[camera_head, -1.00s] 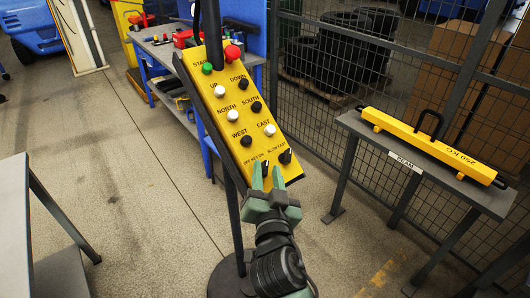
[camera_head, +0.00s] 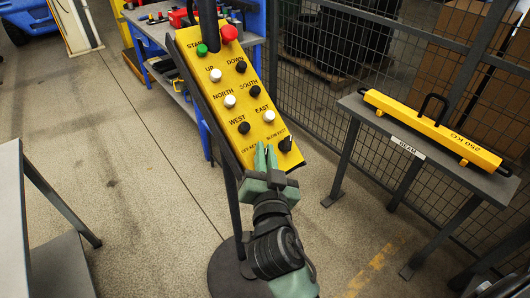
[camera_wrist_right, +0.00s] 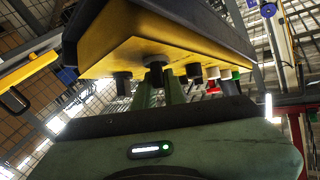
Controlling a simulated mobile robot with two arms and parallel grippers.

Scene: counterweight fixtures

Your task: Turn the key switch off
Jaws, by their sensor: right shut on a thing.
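A yellow control pendant (camera_head: 228,76) stands tilted on a dark post, with labelled push buttons. Its key switch, labelled OFF KEY ON, is at the lower end and is mostly hidden by my fingers in the head view. My right gripper (camera_head: 265,151) is shut on the key switch, a black knob (camera_wrist_right: 155,63) that shows between the two green fingers in the right wrist view. Its exact turn angle cannot be told. The black SLOW/FAST knob (camera_head: 285,144) sits just right of the fingers, apart from them. My left gripper is out of view.
A red button (camera_head: 228,33) and a green START button (camera_head: 201,49) are at the pendant's top. A yellow beam (camera_head: 425,126) lies on a grey stand to the right, before a mesh fence. A grey table (camera_head: 12,180) stands at left. The floor between is clear.

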